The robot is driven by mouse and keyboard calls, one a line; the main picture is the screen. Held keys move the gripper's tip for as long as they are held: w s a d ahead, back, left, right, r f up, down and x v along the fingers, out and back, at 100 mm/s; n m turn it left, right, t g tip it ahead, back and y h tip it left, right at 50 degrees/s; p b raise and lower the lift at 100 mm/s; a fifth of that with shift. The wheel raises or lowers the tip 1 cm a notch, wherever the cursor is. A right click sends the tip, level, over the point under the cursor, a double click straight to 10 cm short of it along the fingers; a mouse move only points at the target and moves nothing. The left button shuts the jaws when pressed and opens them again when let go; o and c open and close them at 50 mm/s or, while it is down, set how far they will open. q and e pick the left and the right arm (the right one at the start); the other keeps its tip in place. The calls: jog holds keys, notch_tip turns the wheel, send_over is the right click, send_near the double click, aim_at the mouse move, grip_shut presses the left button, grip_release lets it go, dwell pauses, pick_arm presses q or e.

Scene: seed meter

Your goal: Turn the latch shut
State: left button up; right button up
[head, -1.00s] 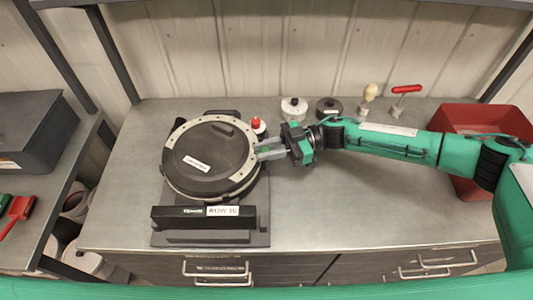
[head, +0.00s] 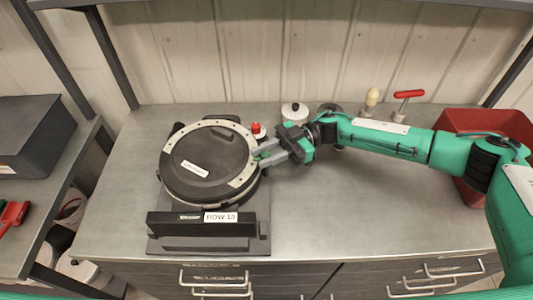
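The seed meter is a round black housing with a pale rim (head: 208,160), lying on a dark stand (head: 205,243) on the bench. My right gripper (head: 266,155) reaches in from the right, at the right edge of the rim. Its two grey fingers are apart, with a small green piece between or just behind their tips. This may be the latch; the fingers hide much of it, and I cannot tell whether they touch it. My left gripper is not in view.
A red-topped white bottle (head: 256,131) stands just behind the gripper. A white round container (head: 294,112), a pale-headed tool (head: 372,98) and a red T-handle (head: 408,95) stand along the back. A red bin (head: 470,120) is at right. The bench front is clear.

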jog(key=shift+o, duration=1)
jog(key=shift+w+d+f, duration=0.1)
jog(key=shift+w+d, duration=0.05)
jog(key=shift+d, duration=0.05)
jog(key=b+v, duration=0.4)
jog(key=v, duration=0.7)
jog(key=shift+d, duration=0.25)
